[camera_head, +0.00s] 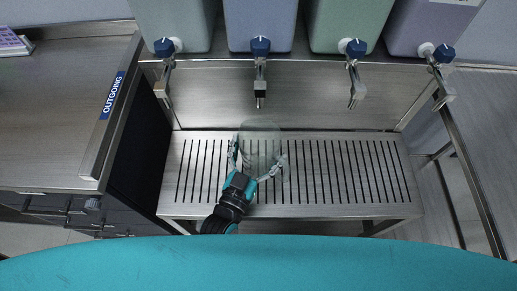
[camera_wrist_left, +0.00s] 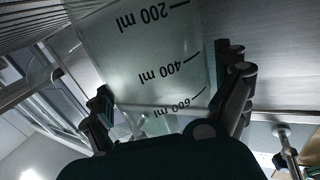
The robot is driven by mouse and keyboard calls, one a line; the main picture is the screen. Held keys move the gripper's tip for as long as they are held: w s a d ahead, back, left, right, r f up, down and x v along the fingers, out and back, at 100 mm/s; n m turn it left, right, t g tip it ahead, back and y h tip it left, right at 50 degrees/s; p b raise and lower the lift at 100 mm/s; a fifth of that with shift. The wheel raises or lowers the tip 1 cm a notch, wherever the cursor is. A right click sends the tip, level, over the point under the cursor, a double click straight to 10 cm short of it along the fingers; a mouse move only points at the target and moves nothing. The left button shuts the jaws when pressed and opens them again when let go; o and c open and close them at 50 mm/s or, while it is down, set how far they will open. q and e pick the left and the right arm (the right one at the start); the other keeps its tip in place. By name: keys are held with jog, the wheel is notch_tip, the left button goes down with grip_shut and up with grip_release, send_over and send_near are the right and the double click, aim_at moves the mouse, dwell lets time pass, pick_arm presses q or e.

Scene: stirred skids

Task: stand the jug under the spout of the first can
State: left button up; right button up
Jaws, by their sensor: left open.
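The jug (camera_head: 262,138) is clear, and it stands on the slatted rack, in front of and below the second spout from the left (camera_head: 260,88). In the left wrist view the jug (camera_wrist_left: 125,55) fills the middle, with 200, 400 and 600 ml marks. My left gripper (camera_head: 258,160) is open, with one finger on each side of the jug; in the wrist view both fingers (camera_wrist_left: 172,88) flank it. I cannot tell whether they touch it. The leftmost can (camera_head: 175,22) is grey-green, and its spout (camera_head: 165,85) hangs to the left of the jug. My right gripper is not in view.
The slatted rack (camera_head: 345,180) is bare right of the jug, and its left end is also clear. Blue (camera_head: 262,20), green (camera_head: 345,22) and purple (camera_head: 425,25) cans with spouts line the back. A counter marked OUTGOING (camera_head: 60,100) stands at left.

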pick_arm(q)
jog(key=v, duration=1.1)
jog(key=shift+s+a+f, duration=0.1)
jog(key=shift+s+a, duration=0.05)
jog(key=shift+s, duration=0.2)
